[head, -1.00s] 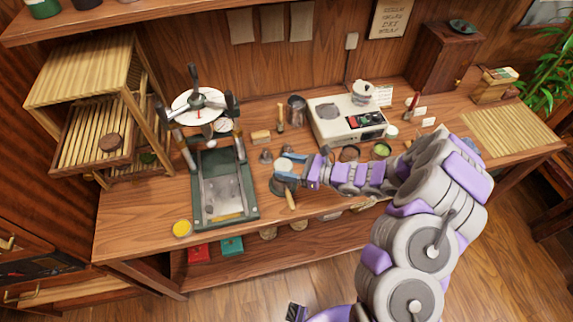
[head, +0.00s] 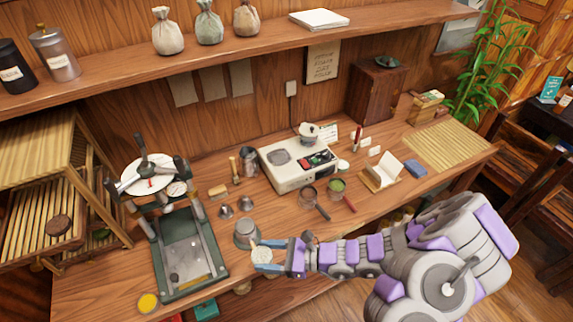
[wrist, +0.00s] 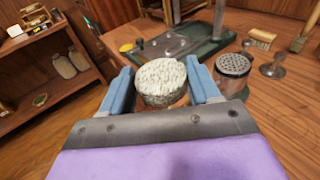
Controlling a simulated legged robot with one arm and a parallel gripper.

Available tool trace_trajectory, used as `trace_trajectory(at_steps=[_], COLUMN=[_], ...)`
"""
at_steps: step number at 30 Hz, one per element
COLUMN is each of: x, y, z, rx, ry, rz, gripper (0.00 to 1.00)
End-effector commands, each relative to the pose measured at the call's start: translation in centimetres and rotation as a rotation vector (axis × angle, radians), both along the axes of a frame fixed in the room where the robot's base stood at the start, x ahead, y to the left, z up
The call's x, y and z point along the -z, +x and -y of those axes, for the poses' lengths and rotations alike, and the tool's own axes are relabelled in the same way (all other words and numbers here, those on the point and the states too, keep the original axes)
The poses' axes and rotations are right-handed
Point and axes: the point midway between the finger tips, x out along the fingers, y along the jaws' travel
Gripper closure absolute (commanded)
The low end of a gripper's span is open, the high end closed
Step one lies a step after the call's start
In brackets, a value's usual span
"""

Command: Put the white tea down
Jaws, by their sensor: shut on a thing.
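The white tea is a pale, speckled round cake (wrist: 161,82). It is between the two blue fingers of my gripper (wrist: 163,88) in the wrist view. In the head view my gripper (head: 268,256) is shut on the white tea (head: 262,257), near the front edge of the table. A grey metal can with a perforated top (head: 247,234) stands just behind it; in the wrist view the can (wrist: 233,75) is right of the fingers. The cake's underside is hidden, and I cannot tell its exact height above the table.
A green press (head: 187,255) stands left of my gripper, with a yellow disc (head: 148,303) at its front. A bamboo mat (head: 450,146) lies clear at far right.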

Motion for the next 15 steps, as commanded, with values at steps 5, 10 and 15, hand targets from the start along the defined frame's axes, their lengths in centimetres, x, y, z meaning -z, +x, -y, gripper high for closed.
trace_trajectory(at_steps=[5, 10, 15], x=[-1.6, -4.9, -8.6], y=[3.7, 9.8, 15.1], z=[0.8, 3.0, 6.2], rx=[0.106, 0.302, 0.509], ry=[0.0, 0.001, 0.001], rz=[0.007, 0.011, 0.011], gripper=[0.72, 0.72, 0.72])
